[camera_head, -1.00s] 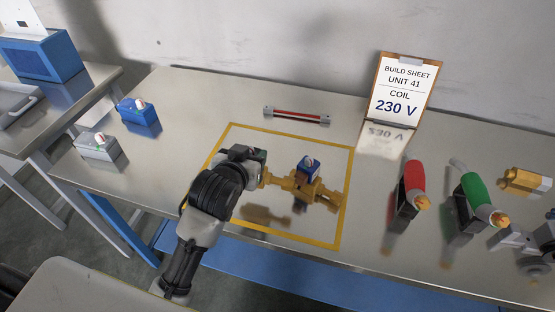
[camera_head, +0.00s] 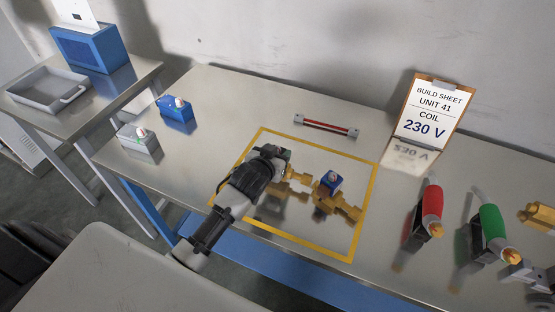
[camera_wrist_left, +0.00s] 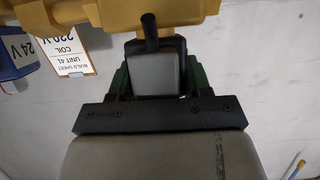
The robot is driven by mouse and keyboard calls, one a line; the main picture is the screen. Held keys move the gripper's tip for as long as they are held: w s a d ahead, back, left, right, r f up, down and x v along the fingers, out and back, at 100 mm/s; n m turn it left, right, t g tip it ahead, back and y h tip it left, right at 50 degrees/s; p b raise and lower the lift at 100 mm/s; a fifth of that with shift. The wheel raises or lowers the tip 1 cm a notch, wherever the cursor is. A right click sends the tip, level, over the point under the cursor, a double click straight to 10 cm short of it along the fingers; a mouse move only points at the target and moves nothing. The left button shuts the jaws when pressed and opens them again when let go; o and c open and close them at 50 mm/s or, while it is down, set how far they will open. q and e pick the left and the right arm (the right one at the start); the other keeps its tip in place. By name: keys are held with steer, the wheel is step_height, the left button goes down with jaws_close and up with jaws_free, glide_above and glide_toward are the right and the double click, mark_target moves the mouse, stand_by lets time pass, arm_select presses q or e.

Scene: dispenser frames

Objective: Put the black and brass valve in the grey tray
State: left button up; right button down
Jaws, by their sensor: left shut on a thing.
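The brass valve (camera_head: 345,211) is over the yellow-outlined area of the workbench, with a small blue block (camera_head: 331,181) on top of it. My left gripper (camera_head: 278,163) is at the valve's left end. The left wrist view shows the gripper (camera_wrist_left: 150,80) shut on a grey and black part of the valve, with the brass body (camera_wrist_left: 150,14) just beyond. The fingers hide part of it. In the head view, a dark patch lies below the valve; its height is hard to tell. The grey tray (camera_head: 76,99), seemingly empty, is on the side table at left. My right gripper is not in view.
A blue block (camera_head: 176,115) and a grey block (camera_head: 139,147) stand at the bench's left end. A red-handled (camera_head: 432,206) and a green-handled tool (camera_head: 491,230) stand right. A build sheet (camera_head: 428,115) reads 230 V. A blue box (camera_head: 90,48) stands behind the tray.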

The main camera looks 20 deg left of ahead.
arm_select(q)
steer(key=shift+f, duration=1.15)
steer(key=shift+f, duration=0.1)
steer(key=o, duration=0.8)
steer(key=shift+f, duration=0.2)
steer(key=o, duration=0.5)
steer(key=shift+s+r, duration=0.1)
steer(key=shift+c, duration=0.2)
